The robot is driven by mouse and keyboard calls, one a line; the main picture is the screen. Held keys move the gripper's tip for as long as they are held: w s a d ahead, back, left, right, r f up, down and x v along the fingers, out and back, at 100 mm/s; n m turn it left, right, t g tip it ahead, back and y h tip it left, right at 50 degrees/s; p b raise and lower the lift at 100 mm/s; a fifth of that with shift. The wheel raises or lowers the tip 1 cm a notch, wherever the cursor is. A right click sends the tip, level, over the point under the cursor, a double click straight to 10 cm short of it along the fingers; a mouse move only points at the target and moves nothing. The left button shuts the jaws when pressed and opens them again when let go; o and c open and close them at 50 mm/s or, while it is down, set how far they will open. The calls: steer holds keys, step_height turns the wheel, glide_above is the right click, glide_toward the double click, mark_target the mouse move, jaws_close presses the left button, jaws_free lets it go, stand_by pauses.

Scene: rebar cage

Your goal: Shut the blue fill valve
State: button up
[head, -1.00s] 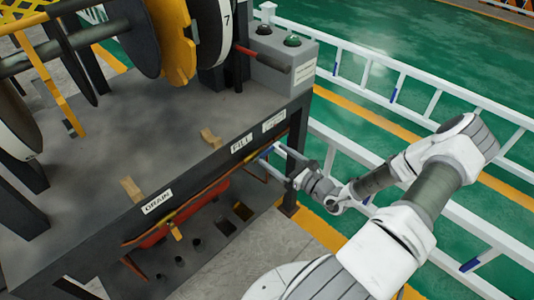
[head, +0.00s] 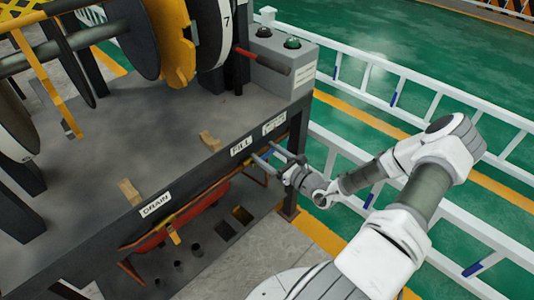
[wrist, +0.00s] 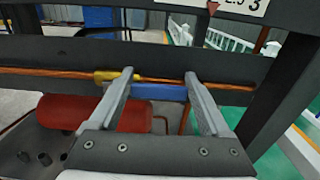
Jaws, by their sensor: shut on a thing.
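The blue fill valve handle (wrist: 165,92) lies along the copper pipe (wrist: 60,71) in the wrist view, beside a yellow fitting (wrist: 107,75). My gripper (wrist: 160,78) has one finger at each end of the handle and is shut on it. In the head view my gripper (head: 266,151) is at the front of the bench, below the FILL label (head: 241,145). The blue handle (head: 268,154) shows there only as a small patch between the fingers.
A red object (wrist: 90,112) sits below the pipe. A dark post (wrist: 280,85) stands close on the right. White railings (head: 400,90) run behind my arm.

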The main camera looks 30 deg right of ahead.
jaws_close()
steer(key=shift+f+m+p, duration=0.1)
steer(key=shift+m+p, duration=0.3)
steer(key=shift+p, duration=0.05)
steer(key=shift+f+m+p, duration=0.25)
steer(key=shift+m+p, duration=0.3)
steer(key=shift+m, duration=0.05)
steer(key=f+m+p, duration=0.1)
steer(key=m, duration=0.1)
steer(key=shift+a+f+m+p, duration=0.1)
steer(key=shift+m+p, duration=0.2)
steer(key=shift+p, duration=0.1)
steer(key=s+a+f+m+p, duration=0.1)
steer(key=a+f+m+p, duration=0.2)
steer(key=m, duration=1)
steer(key=shift+s+a+f, duration=0.3)
steer(key=shift+a+f, duration=0.2)
steer(key=shift+f, duration=0.2)
steer(key=shift+m, duration=0.3)
